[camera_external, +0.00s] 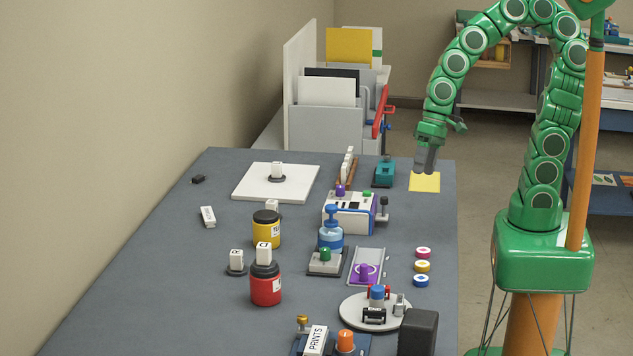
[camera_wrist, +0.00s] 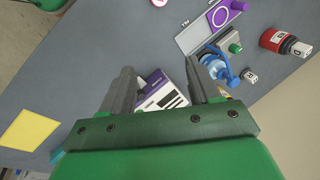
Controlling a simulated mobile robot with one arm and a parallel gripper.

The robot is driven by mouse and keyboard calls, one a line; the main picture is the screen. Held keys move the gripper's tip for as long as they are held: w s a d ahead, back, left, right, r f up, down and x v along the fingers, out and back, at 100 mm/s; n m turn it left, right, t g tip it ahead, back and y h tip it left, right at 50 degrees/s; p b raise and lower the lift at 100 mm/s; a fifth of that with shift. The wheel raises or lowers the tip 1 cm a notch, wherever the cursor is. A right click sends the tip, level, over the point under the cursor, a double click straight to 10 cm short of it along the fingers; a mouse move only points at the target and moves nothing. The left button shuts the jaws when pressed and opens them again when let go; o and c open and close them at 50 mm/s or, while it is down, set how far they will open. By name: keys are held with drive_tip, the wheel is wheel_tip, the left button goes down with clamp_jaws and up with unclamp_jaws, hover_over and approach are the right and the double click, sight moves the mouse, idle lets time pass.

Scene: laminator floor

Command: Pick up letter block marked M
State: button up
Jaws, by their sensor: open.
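I cannot read an M on any block for certain.
A white and purple machine (camera_external: 348,216) stands near my gripper, with a blue bottle (camera_external: 330,235) before it. A yellow sheet (camera_external: 425,182) lies below the gripper. A yellow jar (camera_external: 266,232) and red jar (camera_external: 266,288) stand mid-bench. The bench's left part is mostly clear.

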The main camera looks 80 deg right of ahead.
drive_tip(key=w+a+f+m+t+y, duration=0.15)
drive_tip(key=w+a+m+t, duration=0.25)
drive_tip(key=w+m, duration=0.5)
drive_tip(key=w+a+f+m+t+y, duration=0.1)
drive_tip(key=w+a+m+t+y, duration=0.3)
drive_tip(key=w, duration=0.9)
drive_tip(key=m+t+h, duration=0.3)
drive_tip(key=m+h, duration=0.7)
drive_tip(key=m, duration=0.8)
approach(274, 202)
drive_tip(key=shift+w+d+m, duration=0.25)
drive_tip(key=shift+w+m, duration=0.25)
drive_tip(key=shift+w, duration=0.05)
drive_tip(key=shift+x, duration=6)
drive_tip(key=shift+a+f, duration=0.1)
drive_tip(key=shift+f, duration=0.05)
